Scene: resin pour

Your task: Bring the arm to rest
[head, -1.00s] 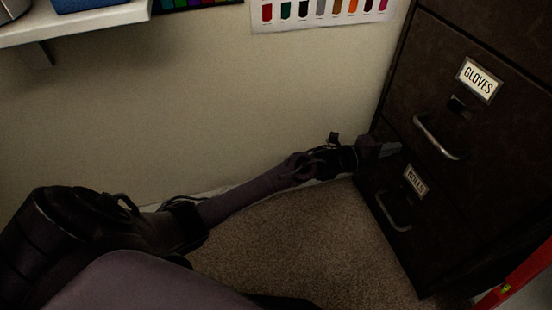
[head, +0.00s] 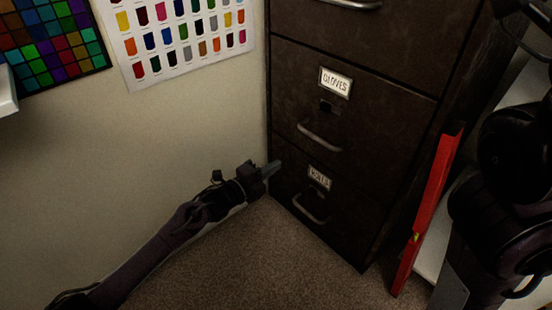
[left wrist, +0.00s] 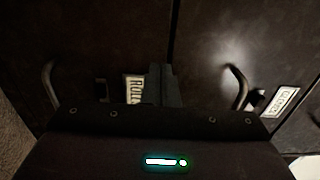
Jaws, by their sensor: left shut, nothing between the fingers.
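My left arm reaches in from the lower left in the head view. Its gripper (head: 270,170) is shut and empty, close in front of the dark filing cabinet (head: 400,95), near the drawers labelled GLOVES and ROLLS. I cannot tell whether the fingertips touch the cabinet. In the left wrist view the shut fingers (left wrist: 163,85) point at the cabinet front, beside the ROLLS label (left wrist: 133,88). My right arm shows in part at the right edge of the head view; its gripper is not in view.
The GLOVES drawer handle (head: 320,138) and the lower handle (head: 308,210) stick out from the cabinet. A red level (head: 425,215) leans at the cabinet's right side. Carpet (head: 240,265) is clear in front. Colour charts (head: 180,35) hang on the wall.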

